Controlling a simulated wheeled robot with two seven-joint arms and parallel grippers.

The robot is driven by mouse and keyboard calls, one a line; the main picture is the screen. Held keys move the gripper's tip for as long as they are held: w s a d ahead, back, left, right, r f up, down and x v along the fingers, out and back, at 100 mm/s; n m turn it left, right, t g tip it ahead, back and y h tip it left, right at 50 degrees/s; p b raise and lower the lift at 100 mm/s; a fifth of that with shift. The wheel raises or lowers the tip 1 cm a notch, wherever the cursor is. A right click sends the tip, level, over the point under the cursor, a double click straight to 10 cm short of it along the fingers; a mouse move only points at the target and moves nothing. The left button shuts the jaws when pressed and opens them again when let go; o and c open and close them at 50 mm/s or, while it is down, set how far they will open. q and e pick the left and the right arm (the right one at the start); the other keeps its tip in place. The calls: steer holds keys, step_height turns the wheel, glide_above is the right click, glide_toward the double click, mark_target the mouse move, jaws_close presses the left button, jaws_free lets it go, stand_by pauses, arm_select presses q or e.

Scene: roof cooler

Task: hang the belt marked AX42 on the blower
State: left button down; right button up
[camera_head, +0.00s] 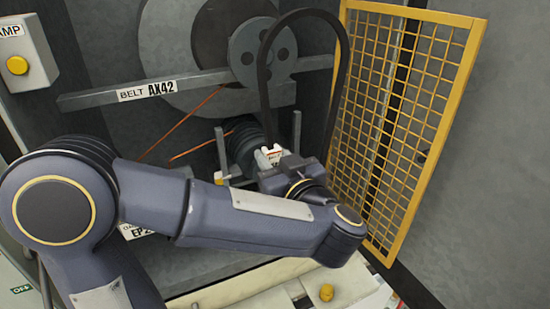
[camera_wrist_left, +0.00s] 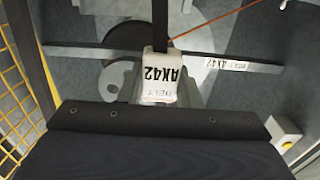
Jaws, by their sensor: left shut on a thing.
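My left gripper (camera_head: 275,163) is shut on a black belt (camera_head: 300,14), which stands up from it as a tall loop in front of the blower. In the left wrist view, a white tag reading AX42 (camera_wrist_left: 158,78) shows at the grip, with a dark belt strand (camera_wrist_left: 158,25) beyond it. The blower has a large grey wheel (camera_head: 165,45) and a smaller pulley with round holes (camera_head: 262,55). The loop's left strand passes in front of the small pulley; whether it touches is unclear. My right gripper is not in view.
A bar labelled BELT AX42 (camera_head: 147,91) crosses the blower. Thin orange strands (camera_head: 183,122) run down towards a dark motor (camera_head: 244,140) between upright posts. A yellow mesh guard (camera_head: 398,110) stands open on the right.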

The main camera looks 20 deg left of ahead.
arm_select(q)
steer(key=f+b+x, duration=0.1)
steer(key=b+x, duration=0.1)
steer(key=x, duration=1.1)
steer(key=shift+w+a+f, duration=0.2)
steer(key=shift+w+a, duration=0.05)
steer(key=shift+s+d, duration=0.15)
steer(key=shift+d, duration=0.05)
stand_by(1.0)
steer(key=shift+p, duration=0.45)
stand_by(0.4)
steer(key=shift+w+a, duration=0.2)
steer(key=shift+a, duration=0.05)
stand_by(0.6)
steer(key=shift+p+x, duration=0.55)
steer(key=shift+x, duration=1.25)
steer(key=shift+w+a, duration=0.1)
steer(key=shift+a, duration=0.05)
stand_by(0.5)
